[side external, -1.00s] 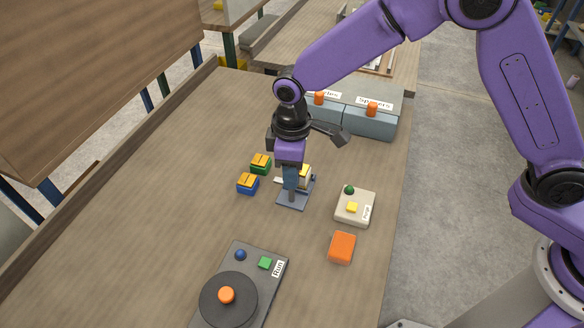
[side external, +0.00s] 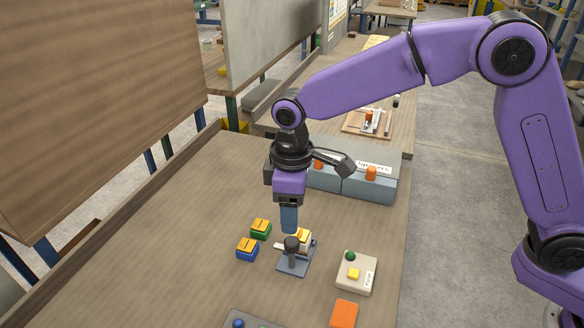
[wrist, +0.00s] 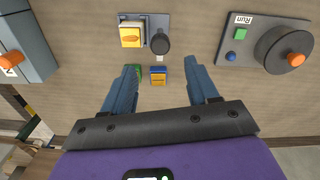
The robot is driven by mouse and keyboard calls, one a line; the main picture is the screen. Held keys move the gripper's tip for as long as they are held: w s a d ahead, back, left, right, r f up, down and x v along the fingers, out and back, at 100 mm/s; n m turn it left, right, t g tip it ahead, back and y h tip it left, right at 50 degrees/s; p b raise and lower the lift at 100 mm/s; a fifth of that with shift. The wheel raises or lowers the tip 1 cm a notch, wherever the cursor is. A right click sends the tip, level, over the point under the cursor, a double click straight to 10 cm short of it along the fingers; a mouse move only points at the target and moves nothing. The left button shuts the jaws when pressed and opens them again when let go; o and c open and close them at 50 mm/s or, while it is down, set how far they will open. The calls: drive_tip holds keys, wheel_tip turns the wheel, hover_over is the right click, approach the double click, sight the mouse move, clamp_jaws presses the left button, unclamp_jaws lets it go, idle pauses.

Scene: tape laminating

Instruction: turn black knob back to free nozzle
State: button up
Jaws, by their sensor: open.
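The black knob (side external: 291,243) stands upright on a small blue-grey fixture (side external: 294,266). Beside the knob, the fixture holds a white and yellow block with an orange top (side external: 303,236). My gripper (side external: 289,230) is just above the knob, empty and apart from it. In the wrist view my gripper's fingers (wrist: 161,72) are spread wide. The round top of the knob (wrist: 160,43) shows beyond them, with the yellow block (wrist: 131,34) to its left. A small pale part (wrist: 161,60) sticks out below the knob; I cannot tell whether it is the nozzle.
Green (side external: 260,228) and blue (side external: 247,248) blocks with yellow tops lie left of the fixture. A cream button box (side external: 356,272) and an orange block (side external: 344,314) are at right. Grey bins (side external: 369,188) stand behind. The Run panel (wrist: 268,43) is right in the wrist view.

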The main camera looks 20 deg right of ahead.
wheel_tip(320, 180, up, 10)
drive_tip(key=shift+f, duration=0.2)
idle(0.5)
drive_tip(key=s+d+f, duration=0.3)
drive_tip(key=s+d, duration=1)
drive_tip(key=d, duration=0.1)
drive_tip(key=s+d+f+n, duration=0.1)
drive_tip(key=s+d+f, duration=0.2)
drive_tip(key=s+d, duration=1)
drive_tip(key=shift+d+f, duration=0.2)
drive_tip(key=shift+d, duration=0.4)
drive_tip(key=shift+w, duration=0.1)
drive_tip(key=shift+c, duration=0.2)
